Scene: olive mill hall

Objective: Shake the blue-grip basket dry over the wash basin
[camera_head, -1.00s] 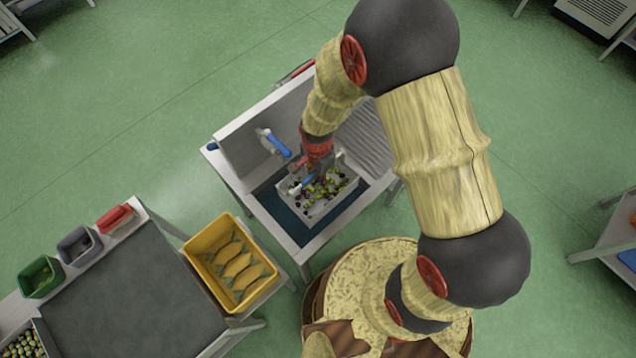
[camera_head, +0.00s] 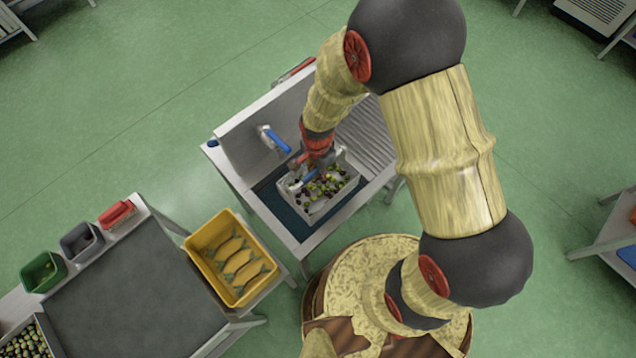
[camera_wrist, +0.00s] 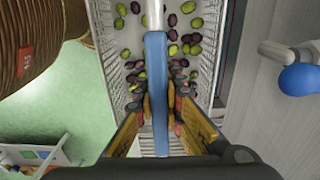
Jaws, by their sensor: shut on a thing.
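The white wire basket (camera_head: 318,207) holds green and dark olives over the wash basin (camera_head: 276,203), whose inside is dark blue. Its blue grip (camera_wrist: 157,75) runs down the middle of the wrist view, above the olives. My gripper (camera_wrist: 159,105) is shut on this grip, one finger on each side. In the head view my gripper (camera_head: 316,166) reaches the basket from above and partly hides its far side. I cannot tell how far the basket's underside is from the basin floor.
A tap with a blue lever (camera_head: 274,141) stands at the basin's back left; its blue end also shows in the wrist view (camera_wrist: 299,79). A ribbed drainboard (camera_head: 372,140) lies right. A yellow crate (camera_head: 198,247) and small bins (camera_head: 42,274) stand left.

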